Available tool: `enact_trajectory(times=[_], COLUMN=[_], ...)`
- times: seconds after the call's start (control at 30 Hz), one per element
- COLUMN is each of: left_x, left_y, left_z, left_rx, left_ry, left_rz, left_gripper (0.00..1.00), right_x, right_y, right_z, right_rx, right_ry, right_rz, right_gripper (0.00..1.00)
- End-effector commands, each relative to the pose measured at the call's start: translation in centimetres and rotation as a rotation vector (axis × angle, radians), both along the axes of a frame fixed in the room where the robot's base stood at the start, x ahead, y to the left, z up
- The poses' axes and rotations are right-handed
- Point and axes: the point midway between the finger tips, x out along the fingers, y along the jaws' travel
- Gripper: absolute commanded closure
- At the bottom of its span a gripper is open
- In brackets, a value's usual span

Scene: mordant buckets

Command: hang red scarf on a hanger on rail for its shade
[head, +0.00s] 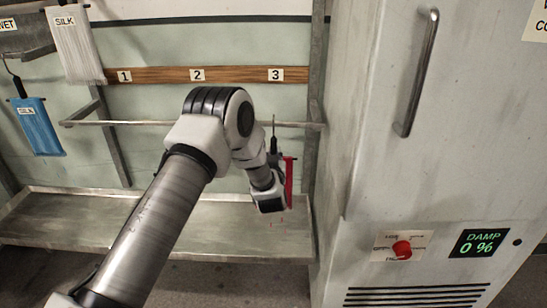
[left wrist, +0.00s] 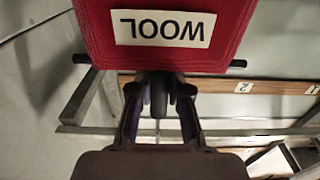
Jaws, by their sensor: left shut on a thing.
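The red scarf (head: 289,182) hangs on a dark hanger and shows almost edge-on in the head view. In the left wrist view the scarf (left wrist: 205,50) fills the top, with an upside-down WOOL label; the dark hanger bar (left wrist: 238,63) sticks out at both sides. My left gripper (head: 272,197) is shut on the hanger, beside the scarf. The hanger's hook (head: 273,128) points up near the metal rail (head: 160,123), below the number 3 plate (head: 275,74). I cannot tell whether the hook touches the rail. My right gripper is not in view.
A wooden board (head: 235,75) carries plates 1, 2 and 3 above the rail. White (head: 83,50) and blue (head: 40,130) SILK scarves hang at the left. A metal trough (head: 85,220) lies below. A grey cabinet (head: 440,130) with a DAMP 0 % display stands close at the right.

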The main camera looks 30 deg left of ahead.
Motion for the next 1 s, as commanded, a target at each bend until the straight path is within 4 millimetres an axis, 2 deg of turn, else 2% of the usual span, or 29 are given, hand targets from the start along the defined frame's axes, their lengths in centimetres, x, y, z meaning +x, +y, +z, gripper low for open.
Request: enact_trajectory(times=[0.13, 0.47, 0.5, 0.57, 0.87, 1.0], left_x=[0.0, 0.0, 0.0, 0.0, -0.1, -1.3], left_y=[0.0, 0.0, 0.0, 0.0, -0.1, -0.9], left_z=[-1.0, -1.1, -1.1, -1.1, -1.1, -1.2], left_rx=[0.000, 0.000, 0.001, 0.000, 0.000, -0.002], left_ry=[-0.002, -0.002, -0.003, -0.002, -0.001, 0.001], left_rz=[0.000, 0.000, 0.000, 0.000, 0.000, 0.000], left_gripper=[1.00, 1.00, 0.72, 0.54, 0.54, 0.54], right_x=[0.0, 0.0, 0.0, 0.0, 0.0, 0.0], right_y=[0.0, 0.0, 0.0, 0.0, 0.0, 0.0], right_z=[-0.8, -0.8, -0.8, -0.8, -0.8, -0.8], right_rx=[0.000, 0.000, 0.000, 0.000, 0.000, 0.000], right_ry=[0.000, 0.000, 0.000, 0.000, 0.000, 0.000], right_rz=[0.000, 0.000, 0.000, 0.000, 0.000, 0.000], right_gripper=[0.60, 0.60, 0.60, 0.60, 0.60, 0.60])
